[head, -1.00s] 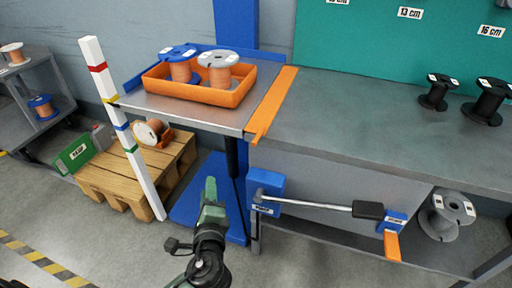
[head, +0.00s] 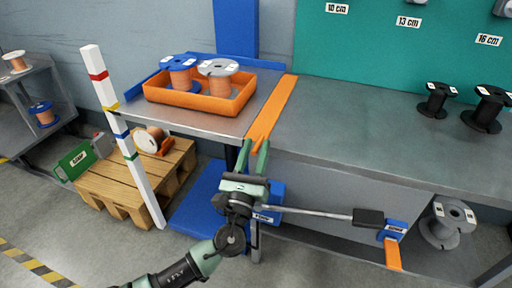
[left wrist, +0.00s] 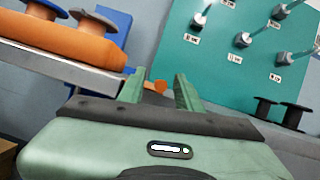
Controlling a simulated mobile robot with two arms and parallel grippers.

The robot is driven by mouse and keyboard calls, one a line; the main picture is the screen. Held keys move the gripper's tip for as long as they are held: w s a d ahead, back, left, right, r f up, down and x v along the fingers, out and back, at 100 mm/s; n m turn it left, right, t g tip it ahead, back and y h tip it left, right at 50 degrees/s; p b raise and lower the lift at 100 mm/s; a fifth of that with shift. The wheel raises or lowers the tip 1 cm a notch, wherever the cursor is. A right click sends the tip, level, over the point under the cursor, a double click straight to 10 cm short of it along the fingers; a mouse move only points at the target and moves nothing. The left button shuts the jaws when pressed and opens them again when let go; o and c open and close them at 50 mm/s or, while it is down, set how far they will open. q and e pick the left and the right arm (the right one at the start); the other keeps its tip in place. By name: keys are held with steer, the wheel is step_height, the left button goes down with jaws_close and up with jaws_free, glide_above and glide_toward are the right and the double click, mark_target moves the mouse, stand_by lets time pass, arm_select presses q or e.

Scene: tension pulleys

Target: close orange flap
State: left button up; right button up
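The orange flap (head: 272,110) is a long narrow strip between the metal lift table (head: 195,122) and the grey workbench. Its near end juts out past the table's front edge. My left gripper (head: 255,148) is just below that near end, its two fingers upright and apart. In the left wrist view, a small orange piece (left wrist: 160,86), likely the flap's end, shows between the open fingers (left wrist: 160,78). I cannot tell if they touch it. My right gripper is not in view.
An orange tray (head: 205,106) with two spools stands on the lift table. A lever with a black grip (head: 368,217) and a blue block with an orange tab (head: 393,253) are under the workbench (head: 370,130). A striped post (head: 120,130) stands left, by a pallet (head: 130,190).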

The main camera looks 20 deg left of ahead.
arm_select(q)
steer(key=shift+w, duration=0.2)
jaws_close()
